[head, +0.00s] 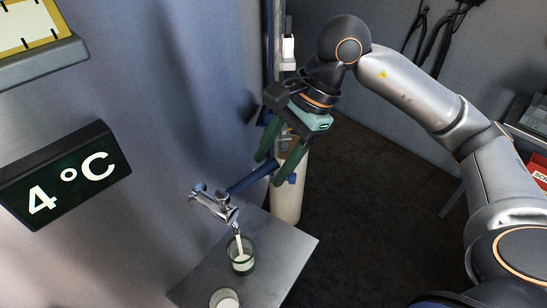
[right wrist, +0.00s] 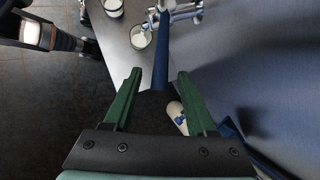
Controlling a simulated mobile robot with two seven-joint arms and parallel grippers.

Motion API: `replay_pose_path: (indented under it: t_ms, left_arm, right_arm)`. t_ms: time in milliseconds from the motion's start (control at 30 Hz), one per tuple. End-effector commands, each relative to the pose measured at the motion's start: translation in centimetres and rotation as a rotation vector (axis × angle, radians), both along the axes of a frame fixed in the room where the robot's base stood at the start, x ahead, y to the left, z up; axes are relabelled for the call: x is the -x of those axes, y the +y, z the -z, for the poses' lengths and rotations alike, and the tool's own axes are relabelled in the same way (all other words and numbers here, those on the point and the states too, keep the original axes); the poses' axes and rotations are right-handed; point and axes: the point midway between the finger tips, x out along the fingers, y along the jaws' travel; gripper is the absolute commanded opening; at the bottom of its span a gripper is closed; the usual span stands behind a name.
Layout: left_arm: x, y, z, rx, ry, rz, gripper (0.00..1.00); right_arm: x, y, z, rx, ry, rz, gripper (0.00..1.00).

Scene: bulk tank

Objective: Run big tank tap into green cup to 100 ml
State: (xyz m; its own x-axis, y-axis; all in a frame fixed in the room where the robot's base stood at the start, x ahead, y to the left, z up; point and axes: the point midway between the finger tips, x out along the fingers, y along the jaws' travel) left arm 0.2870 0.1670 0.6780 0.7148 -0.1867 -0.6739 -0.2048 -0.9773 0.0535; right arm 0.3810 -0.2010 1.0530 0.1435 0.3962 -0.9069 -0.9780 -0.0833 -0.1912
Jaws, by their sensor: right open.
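The metal tap (head: 213,205) sticks out of the big tank's wall. Its long blue lever (head: 252,177) points out toward my right gripper (head: 269,168). A white stream (head: 238,243) runs from the spout into a greenish clear cup (head: 241,262) on the metal shelf. White liquid stands in this cup; I cannot read its level in ml. In the right wrist view the lever (right wrist: 161,55) lies between the open green fingers, which are not closed on it. The cup also shows there (right wrist: 140,38).
A second cup (head: 225,299) with white liquid stands nearer on the shelf (head: 283,262). A display (head: 68,175) on the tank reads 4 °C, with part of a gauge (head: 30,32) above it. A cream cylinder (head: 290,190) stands behind the lever.

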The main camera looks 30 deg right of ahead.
Motion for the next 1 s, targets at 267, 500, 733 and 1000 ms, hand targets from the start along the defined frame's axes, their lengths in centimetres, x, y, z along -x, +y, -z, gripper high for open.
replay_pose_path:
  t_ms: [267,500,733,1000]
  left_arm:
    - [0.0,0.0,-0.1,0.0,0.001,0.0,0.57]
    - [0.0,0.1,-0.4,0.0,-0.004,-0.001,0.57]
    - [0.1,0.1,-0.6,-0.001,-0.003,-0.002,0.57]
    - [0.1,0.1,-0.6,-0.002,-0.001,-0.002,0.57]
  right_arm:
    - [0.4,-1.4,-3.3,-0.001,-0.005,0.002,0.57]
    - [1.2,-3.5,-8.1,-0.001,-0.005,0.002,0.57]
    - [1.7,-4.7,-10.9,-0.001,-0.002,0.001,0.57]
    - [1.8,-5.0,-11.4,0.0,-0.001,0.0,0.57]
